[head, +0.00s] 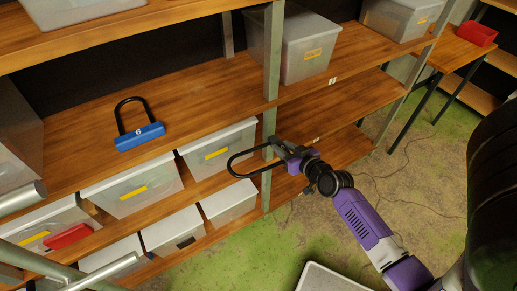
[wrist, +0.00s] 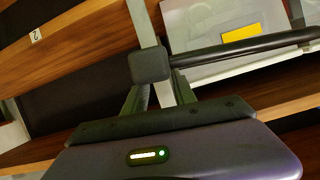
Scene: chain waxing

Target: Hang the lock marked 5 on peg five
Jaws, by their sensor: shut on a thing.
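My gripper (head: 286,152) is shut on a U-lock with a black shackle (head: 233,166), held out in front of the shelf rack near an upright post. The curved shackle points left in the head view. The lock's body and any number on it are hidden or too small to tell. In the wrist view a dark straight bar of the lock (wrist: 245,46) runs to the right from my gripper (wrist: 152,68). Another U-lock with a blue body (head: 140,136), which appears marked 6, lies on the shelf at left.
The wooden shelf (head: 75,150) holds grey bins with yellow labels (head: 218,145). A steel post (head: 271,60) stands just behind the held lock. A red tray (head: 477,34) is at top right.

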